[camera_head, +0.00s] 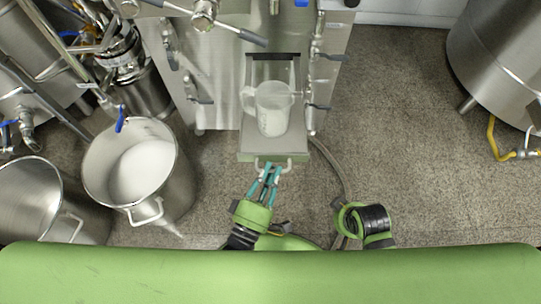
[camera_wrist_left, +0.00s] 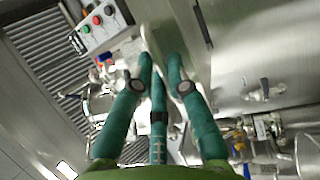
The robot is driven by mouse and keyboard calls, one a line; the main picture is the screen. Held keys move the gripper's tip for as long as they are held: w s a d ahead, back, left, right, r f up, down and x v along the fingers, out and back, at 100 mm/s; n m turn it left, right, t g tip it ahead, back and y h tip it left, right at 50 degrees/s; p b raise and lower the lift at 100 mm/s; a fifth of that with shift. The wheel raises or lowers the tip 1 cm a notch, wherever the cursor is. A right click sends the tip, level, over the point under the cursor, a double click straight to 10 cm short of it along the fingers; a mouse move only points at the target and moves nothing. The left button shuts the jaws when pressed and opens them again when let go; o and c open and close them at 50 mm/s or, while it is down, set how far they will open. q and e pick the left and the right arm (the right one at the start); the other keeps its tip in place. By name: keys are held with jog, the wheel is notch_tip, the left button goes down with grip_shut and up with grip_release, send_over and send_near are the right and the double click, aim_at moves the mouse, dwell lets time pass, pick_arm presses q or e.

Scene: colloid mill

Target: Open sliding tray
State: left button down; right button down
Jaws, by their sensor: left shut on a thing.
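The sliding tray (camera_head: 258,146) is a grey metal tray at the foot of the steel mill, with its front edge sticking out toward me in the head view. A pale bar handle (camera_head: 291,163) is on its front. A translucent measuring jug (camera_head: 272,108) stands upright on the tray. My left gripper (camera_head: 266,170), with teal fingers, is at the handle and shut on it. The fingers also show in the left wrist view (camera_wrist_left: 158,70), where the handle's grip point is hard to make out. My right gripper's fingers are not visible; only a green and black part of my right arm shows.
A steel pot (camera_head: 172,190) with white contents and another steel vessel (camera_head: 25,200) stand at the left. A grey hose (camera_head: 340,172) runs over the floor right of the tray. The speckled floor (camera_head: 420,130) further right is clear. A large tank (camera_head: 500,55) stands at the upper right.

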pick_arm(q)
jog(key=shift+s, duration=0.5)
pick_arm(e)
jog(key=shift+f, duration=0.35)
pick_arm(q)
jog(key=c, duration=1.2)
grip_release()
jog(key=v, duration=1.2)
jog(key=shift+f, duration=0.1)
